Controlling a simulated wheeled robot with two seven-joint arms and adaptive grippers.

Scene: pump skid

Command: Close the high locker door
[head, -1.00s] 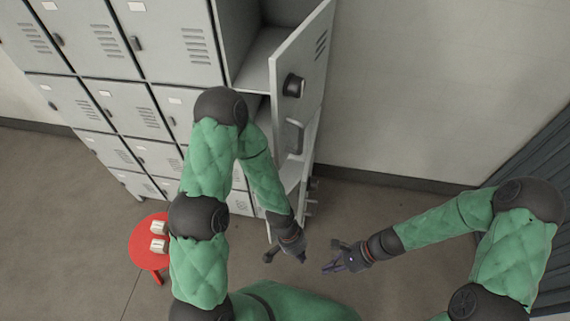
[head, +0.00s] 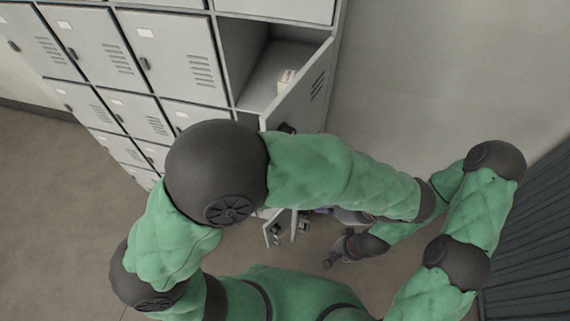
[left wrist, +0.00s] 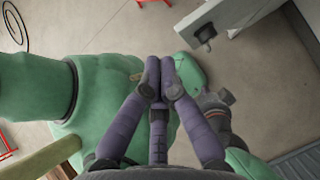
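The high locker door (head: 297,92) is grey with vent slits and stands swung open at the right end of the locker bank. Its dark lock knob (head: 286,128) is partly hidden by my left forearm, which crosses in front of the door's lower part. My left gripper is mostly hidden behind that forearm in the head view; in the left wrist view its purple fingers (left wrist: 160,80) are together with nothing between them. My right gripper (head: 330,262) is low, right of the lockers and clear of the door; its fingers are too small to read.
A small white box (head: 286,78) sits inside the open compartment. Lower locker parts (head: 278,230) stick out below my left arm. A grey door with a dark knob (left wrist: 205,34) shows in the left wrist view. The wall to the right is bare.

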